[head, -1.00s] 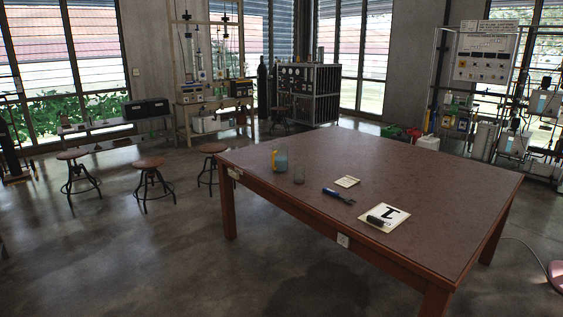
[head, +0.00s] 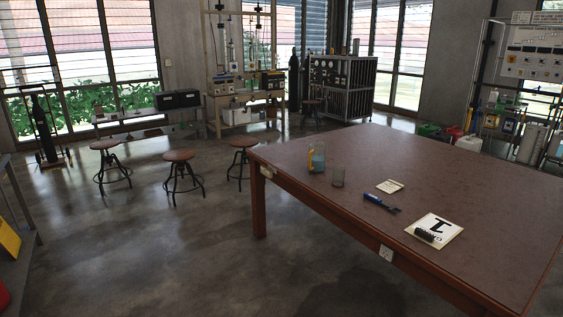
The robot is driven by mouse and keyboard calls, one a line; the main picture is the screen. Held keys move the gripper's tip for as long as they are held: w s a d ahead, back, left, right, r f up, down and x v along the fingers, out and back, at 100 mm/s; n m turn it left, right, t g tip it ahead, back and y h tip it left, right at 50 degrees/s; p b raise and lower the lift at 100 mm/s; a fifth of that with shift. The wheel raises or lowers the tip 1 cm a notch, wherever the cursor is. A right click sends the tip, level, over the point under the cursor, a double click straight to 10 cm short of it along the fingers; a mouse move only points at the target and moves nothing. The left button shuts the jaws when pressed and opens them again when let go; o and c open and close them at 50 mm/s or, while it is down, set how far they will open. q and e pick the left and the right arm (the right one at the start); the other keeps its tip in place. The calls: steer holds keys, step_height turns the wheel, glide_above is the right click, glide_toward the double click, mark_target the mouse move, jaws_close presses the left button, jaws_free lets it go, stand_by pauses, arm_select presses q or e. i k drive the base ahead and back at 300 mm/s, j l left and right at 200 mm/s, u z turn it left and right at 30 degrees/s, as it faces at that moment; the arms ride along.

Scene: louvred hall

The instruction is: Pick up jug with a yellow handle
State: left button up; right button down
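The jug with a yellow handle (head: 318,158) stands upright on the brown table (head: 450,170), near its far left corner. It is bluish and see-through, and its yellow handle is on its left side. A small clear glass (head: 338,177) stands just to the right of the jug, close to it. Neither of my grippers shows in the head view.
A blue-handled tool (head: 380,203), a small card (head: 390,186) and a lettered sheet (head: 434,231) with a dark object on it lie on the table. Several stools (head: 181,156) stand left of it. The floor (head: 170,250) in front is clear.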

mark_target(318, 150)
steer(key=i+j+u, duration=0.25)
steer(key=i, duration=0.75)
steer(key=i+j+u, duration=0.1)
steer(key=i+u, duration=0.2)
steer(key=i, duration=0.75)
steer(key=i+j+z, duration=0.1)
steer(key=i+z, duration=0.4)
steer(key=i+j+z, duration=0.3)
steer(key=i+z, duration=0.2)
steer(key=i+j+z, duration=0.45)
